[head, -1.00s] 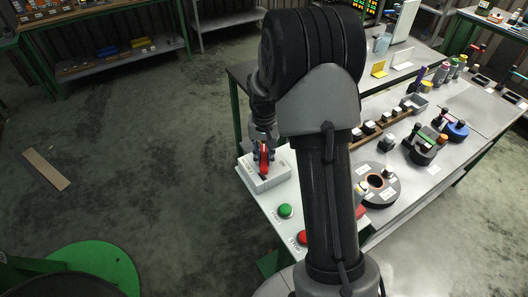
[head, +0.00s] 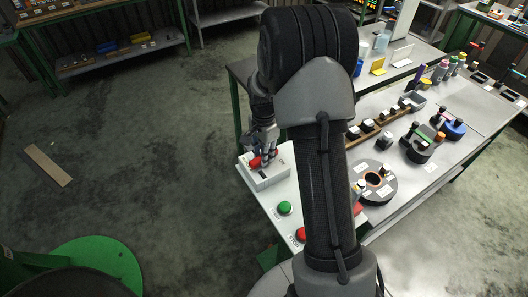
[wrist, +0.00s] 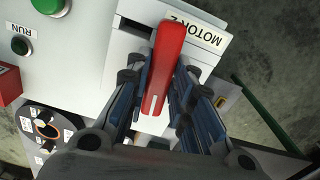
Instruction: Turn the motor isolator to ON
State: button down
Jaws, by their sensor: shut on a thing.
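The motor isolator is a pale box (head: 268,180) at the near left corner of the bench in the head view, with a red handle (head: 256,161) on top. In the wrist view the red handle (wrist: 169,62) is a long bar across the pale housing, beside a label reading "MOTOR 2" (wrist: 193,31). My gripper (head: 264,149) is above the box and shut on the handle. In the wrist view its fingers (wrist: 163,88) lie on both sides of the bar. The ON and OFF marks cannot be read now.
A green button (head: 284,208) and a red button (head: 301,234) sit on the panel in front of the isolator. A dark ring-shaped part (head: 376,184), a wooden rack (head: 377,124) and several bottles stand on the bench to the right. The floor left of the bench is open.

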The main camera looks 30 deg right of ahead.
jog(key=shift+m, duration=0.7)
jog(key=c, duration=1.4)
grip_release()
jog(key=shift+r, duration=0.1)
notch_tip(320, 180, up, 12)
